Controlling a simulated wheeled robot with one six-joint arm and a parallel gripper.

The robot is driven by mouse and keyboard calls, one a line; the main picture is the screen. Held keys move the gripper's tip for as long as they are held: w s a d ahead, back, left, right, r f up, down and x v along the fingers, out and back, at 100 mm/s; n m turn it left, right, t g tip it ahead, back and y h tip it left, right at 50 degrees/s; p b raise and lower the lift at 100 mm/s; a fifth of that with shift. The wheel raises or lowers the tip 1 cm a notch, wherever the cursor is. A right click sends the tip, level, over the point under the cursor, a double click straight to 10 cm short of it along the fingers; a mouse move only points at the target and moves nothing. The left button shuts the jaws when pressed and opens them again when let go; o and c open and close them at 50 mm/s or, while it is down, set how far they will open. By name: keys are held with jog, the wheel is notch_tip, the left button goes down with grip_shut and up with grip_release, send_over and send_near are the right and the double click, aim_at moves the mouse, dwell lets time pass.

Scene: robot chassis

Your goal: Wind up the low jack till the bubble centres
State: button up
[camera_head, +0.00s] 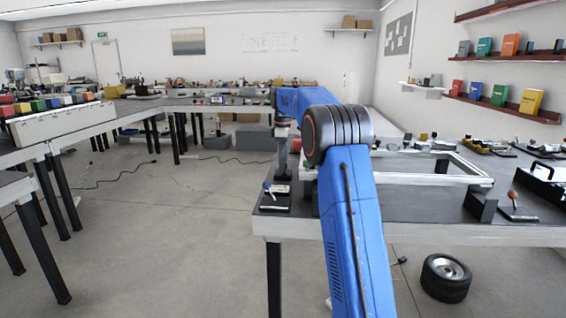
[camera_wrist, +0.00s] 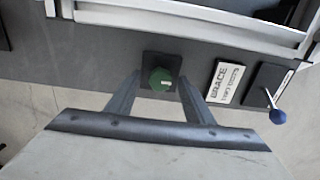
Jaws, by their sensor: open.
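In the wrist view a green knob (camera_wrist: 161,79) with a small white mark stands on a dark square base at the frame's near side. It looks like a jack's knob, but I cannot tell whether it is the low one. My gripper (camera_wrist: 160,88) is open, with one finger on each side of the knob; I cannot tell if they touch it. The pale chassis frame (camera_head: 462,181) lies over the dark bench and shows at the top of the wrist view (camera_wrist: 190,17). My arm hides part of it in the head view. I cannot make out a bubble.
A white BRACE plate (camera_wrist: 226,81) and a blue-balled lever (camera_wrist: 277,115) sit right of the knob; the lever also shows in the head view (camera_head: 267,187). A dark block (camera_head: 483,206) and a red-balled lever (camera_head: 513,197) stand at right. A tyre (camera_head: 445,278) is on the floor.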

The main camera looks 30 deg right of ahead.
jog(key=c, duration=1.1)
jog(key=shift+o, duration=0.2)
jog(key=shift+m, duration=0.4)
jog(key=m, duration=0.3)
jog(key=shift+m, duration=0.3)
jog(key=m, duration=0.4)
jog(key=shift+m, duration=0.3)
jog(key=m, duration=0.4)
jog(key=shift+m, duration=2.4)
